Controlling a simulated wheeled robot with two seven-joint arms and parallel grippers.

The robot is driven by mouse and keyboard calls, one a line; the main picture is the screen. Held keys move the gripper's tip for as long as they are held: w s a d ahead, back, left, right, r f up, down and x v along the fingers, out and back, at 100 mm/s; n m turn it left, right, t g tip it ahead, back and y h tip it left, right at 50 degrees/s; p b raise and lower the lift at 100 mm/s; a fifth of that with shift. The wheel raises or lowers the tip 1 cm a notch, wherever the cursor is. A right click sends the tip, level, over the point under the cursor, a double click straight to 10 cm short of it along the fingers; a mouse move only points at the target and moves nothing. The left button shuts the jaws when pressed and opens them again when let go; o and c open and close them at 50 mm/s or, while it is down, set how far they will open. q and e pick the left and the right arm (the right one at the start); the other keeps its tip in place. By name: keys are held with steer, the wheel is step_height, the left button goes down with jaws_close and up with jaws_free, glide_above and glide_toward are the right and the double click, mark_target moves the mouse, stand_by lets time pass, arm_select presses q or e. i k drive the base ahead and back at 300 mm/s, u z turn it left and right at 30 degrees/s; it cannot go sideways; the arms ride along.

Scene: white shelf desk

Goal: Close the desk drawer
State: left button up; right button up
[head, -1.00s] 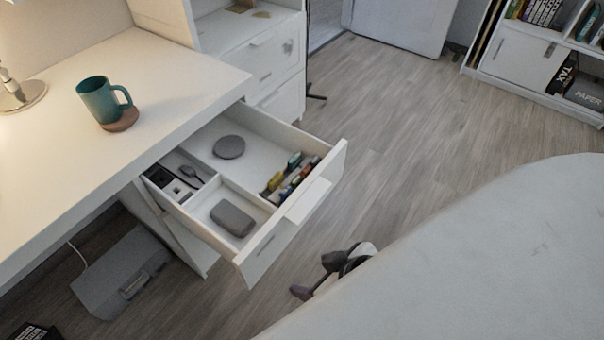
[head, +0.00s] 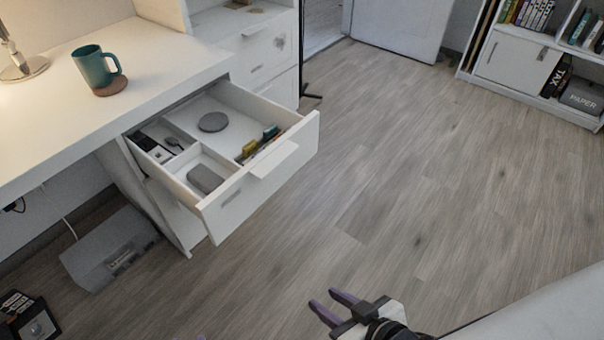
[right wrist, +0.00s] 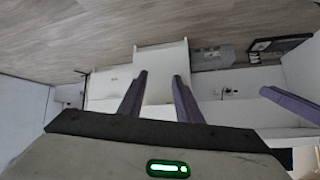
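The white desk drawer (head: 240,206) is pulled well out of the desk (head: 150,92) in the head view, with a ledge-like handle (head: 274,160) on its front. My right gripper (head: 325,301) is low in the head view, in front of the drawer and clearly apart from it. Its purple fingers are spread with nothing between them; they also show in the right wrist view (right wrist: 158,88). White furniture lies beyond them there, but I cannot tell which part is the drawer. A purple finger (right wrist: 290,103) at right there seems to be my left gripper's; its opening is unclear.
The drawer holds a grey disc (head: 213,122), a grey case (head: 205,179) and small items. A teal mug (head: 95,67) stands on a coaster on the desk. A grey box (head: 110,250) lies under the desk. The wooden floor (head: 400,190) in front is clear.

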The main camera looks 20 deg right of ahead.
mark_target(244, 190)
steer(key=z, duration=0.1)
steer(key=i, duration=0.4)
steer(key=z, duration=0.4)
steer(key=k, duration=0.9)
steer(key=u, duration=0.65)
steer(key=i, duration=0.85)
steer(key=z, duration=0.9)
